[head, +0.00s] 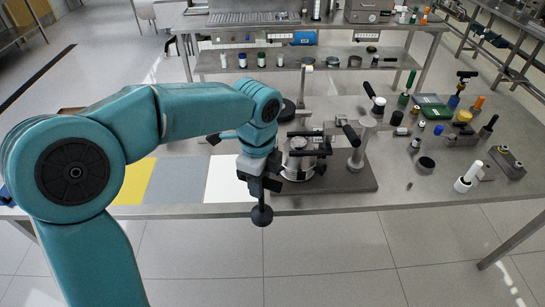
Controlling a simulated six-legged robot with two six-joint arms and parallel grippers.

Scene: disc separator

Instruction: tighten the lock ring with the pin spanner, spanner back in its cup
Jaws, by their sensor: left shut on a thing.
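My left gripper (262,187) comes in from the left and is shut on a dark tool with a round knob (262,214), seemingly the pin spanner. The knob hangs below the jaws near the table's front edge. The tool's other end is hidden or too small to make out. The gripper is just left of the separator (301,160), a round metal body with dark bars on a dark base plate (345,180). The lock ring cannot be told apart, nor whether the tool touches it. A small dark open cup (425,163) stands to the right. My right gripper is out of view.
A post with a black-handled lever (352,136) stands right of the separator. Yellow (133,183), grey and white panels lie at the left front. A shelf rack (300,60) stands behind.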

